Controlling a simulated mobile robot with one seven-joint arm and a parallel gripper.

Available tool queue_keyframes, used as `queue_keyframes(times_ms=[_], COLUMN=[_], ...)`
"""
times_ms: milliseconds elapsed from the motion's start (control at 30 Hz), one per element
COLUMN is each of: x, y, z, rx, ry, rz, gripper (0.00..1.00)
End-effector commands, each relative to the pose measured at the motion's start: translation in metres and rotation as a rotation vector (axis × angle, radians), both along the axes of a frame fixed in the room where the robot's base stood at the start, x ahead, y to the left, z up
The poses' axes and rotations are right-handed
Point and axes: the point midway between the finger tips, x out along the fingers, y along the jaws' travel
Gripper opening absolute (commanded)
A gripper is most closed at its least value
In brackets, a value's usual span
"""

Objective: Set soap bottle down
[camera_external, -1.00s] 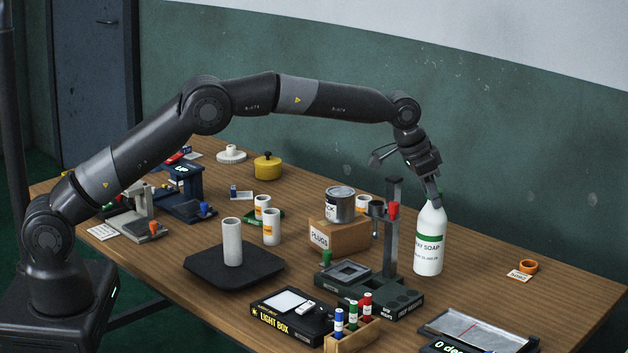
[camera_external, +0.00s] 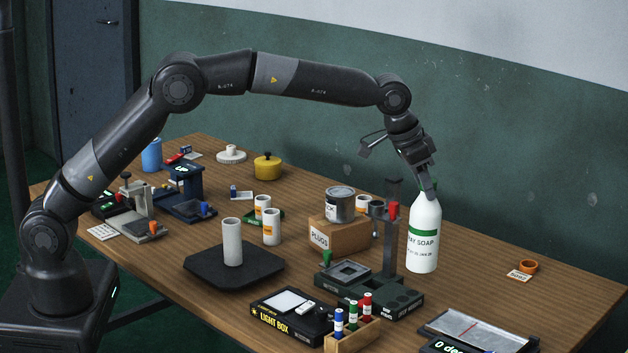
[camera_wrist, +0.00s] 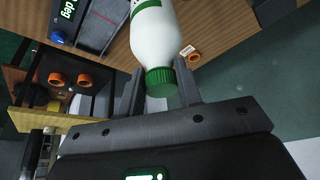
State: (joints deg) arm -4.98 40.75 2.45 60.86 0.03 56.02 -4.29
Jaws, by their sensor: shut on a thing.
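The soap bottle (camera_external: 424,242) is white with a green label band and stands near upright at the right of the table, just right of the dark stand. My gripper (camera_external: 428,190) is above it, shut on its top end. In the wrist view the bottle (camera_wrist: 158,40) lies between the two fingers, with its green cap (camera_wrist: 161,81) near the fingertips (camera_wrist: 160,90). In the external view the cap is hidden by the fingers. I cannot tell for sure whether the bottle's base touches the table.
A dark stand (camera_external: 390,250) with a red knob is close on the bottle's left. An orange ring (camera_external: 528,266) with a card lies to the right. A device with a display (camera_external: 480,333) is at the front edge. Bare wood (camera_external: 475,268) lies between bottle and ring.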

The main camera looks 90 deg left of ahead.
Motion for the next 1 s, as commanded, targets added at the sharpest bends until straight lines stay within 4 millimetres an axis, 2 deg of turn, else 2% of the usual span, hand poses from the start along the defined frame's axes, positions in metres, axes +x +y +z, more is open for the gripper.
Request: queue_keyframes(times_ms=[267,467,700,1000], x=[-0.026,-0.065,-0.122,-0.17], y=[-0.03,-0.065,-0.105,-0.133], z=[0.017,0.032,0.043,0.045], rx=[-0.004,-0.008,-0.008,-0.007], ry=[-0.005,-0.005,-0.004,-0.003], rz=[-0.026,-0.058,-0.102,-0.138], gripper=[0.0,0.0,0.0,0.0])
